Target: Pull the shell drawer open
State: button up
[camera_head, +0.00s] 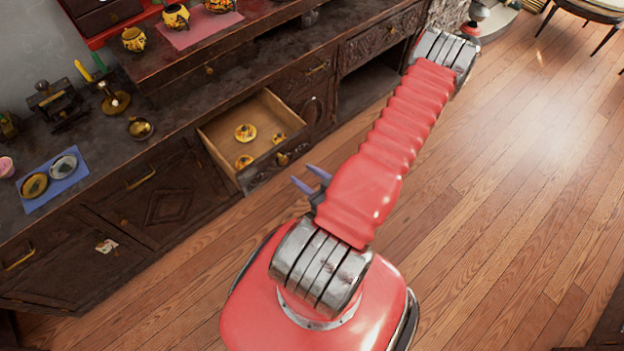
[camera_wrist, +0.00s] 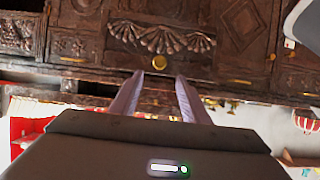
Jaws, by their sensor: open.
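In the head view a wooden drawer (camera_head: 216,150) stands pulled out of the dark cabinet, with several yellow patterned pieces inside. Its carved front (camera_head: 262,177) faces my side. In the wrist view, which looks upside down, a carved front with shell shapes (camera_wrist: 160,38) lies ahead, beside a diamond-carved door. A round gold knob (camera_wrist: 160,62) shows just beyond my fingertips, lined up between them. My gripper (camera_head: 302,174) is open with two purple fingers pointing at the drawer front; it also shows in the wrist view (camera_wrist: 159,77). I see nothing between the fingers.
A diamond-carved door (camera_head: 168,205) is left of the drawer, and an open cabinet bay (camera_head: 362,90) is to the right. The countertop holds a blue mat (camera_head: 62,190), a gold bowl (camera_head: 140,128) and other items. The wooden floor (camera_head: 510,190) at right is clear.

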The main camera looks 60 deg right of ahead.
jog(key=shift+v, duration=1.6)
jog(key=shift+f, duration=0.1)
